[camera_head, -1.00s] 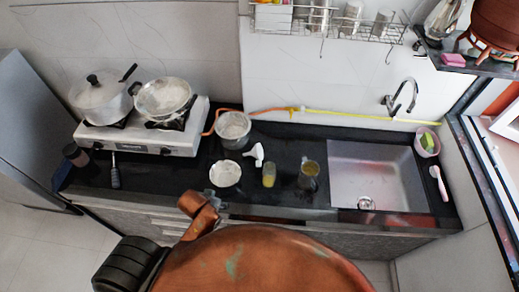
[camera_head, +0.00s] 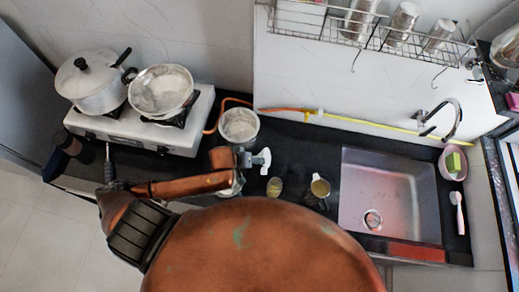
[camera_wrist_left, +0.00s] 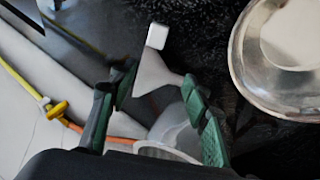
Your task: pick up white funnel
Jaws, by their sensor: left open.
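The white funnel (camera_head: 262,160) stands on the black counter, right of the silver pot near the hose. My left gripper (camera_head: 242,158) is just left of the funnel in the head view and hides part of the counter and the white bowl there. In the left wrist view the funnel (camera_wrist_left: 153,72) shows between the green-padded fingers of the open left gripper (camera_wrist_left: 157,84). I cannot tell whether the fingers touch it. My right gripper is not in view.
A silver pot (camera_head: 239,124) is close behind the left gripper. A yellow glass (camera_head: 274,187) and a mug (camera_head: 319,187) stand to the right, before the sink (camera_head: 390,165). The stove (camera_head: 190,135) with pots is at left. A yellow-orange hose (camera_head: 365,122) runs behind.

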